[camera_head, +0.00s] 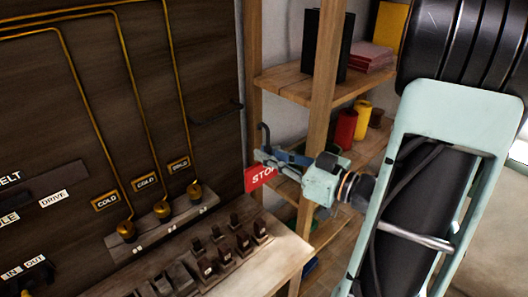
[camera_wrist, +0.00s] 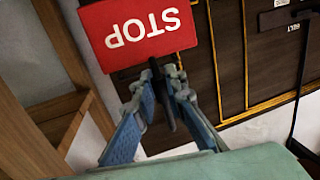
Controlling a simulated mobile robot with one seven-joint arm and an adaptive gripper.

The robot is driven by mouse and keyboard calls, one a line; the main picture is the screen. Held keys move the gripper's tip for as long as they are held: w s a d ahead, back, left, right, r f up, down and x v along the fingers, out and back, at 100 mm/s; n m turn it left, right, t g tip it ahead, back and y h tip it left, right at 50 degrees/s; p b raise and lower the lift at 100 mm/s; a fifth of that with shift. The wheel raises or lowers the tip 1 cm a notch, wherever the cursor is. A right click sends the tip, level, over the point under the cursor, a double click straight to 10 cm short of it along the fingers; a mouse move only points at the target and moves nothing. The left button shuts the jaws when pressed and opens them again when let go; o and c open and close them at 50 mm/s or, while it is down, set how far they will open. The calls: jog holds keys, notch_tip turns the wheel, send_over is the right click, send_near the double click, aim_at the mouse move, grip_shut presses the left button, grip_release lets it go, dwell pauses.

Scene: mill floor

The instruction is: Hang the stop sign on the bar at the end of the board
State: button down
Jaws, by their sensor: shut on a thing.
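The red stop sign (camera_head: 260,177) with white lettering hangs below my gripper (camera_head: 266,155) in the head view. A dark hook rises above the fingers. In the wrist view the sign (camera_wrist: 138,32) appears upside down, and my gripper (camera_wrist: 163,85) is shut on its dark hanger. The dark bar (camera_head: 217,114) sticks out near the right end of the brown board (camera_head: 190,55). The sign is apart from the bar, to its right and lower in the head view. I cannot tell the depth between them.
A wooden shelf (camera_head: 290,83) with binders and red and yellow containers stands behind my arm. Below the board, a bench (camera_head: 262,262) carries several dark switches. Brass pipes with knobs (camera_head: 194,190) run down the board. Some open space lies between sign and bar.

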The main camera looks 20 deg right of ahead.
jog(key=d+f+b+x, duration=0.1)
jog(key=x, duration=0.6)
jog(key=w+d+b+x, duration=0.1)
jog(key=x, duration=0.7)
jog(key=shift+w+d+f, duration=0.2)
jog(key=shift+w+f, duration=0.25)
jog(key=shift+w, duration=0.1)
dwell(0.5)
jog(key=c, duration=1.9)
grip_release()
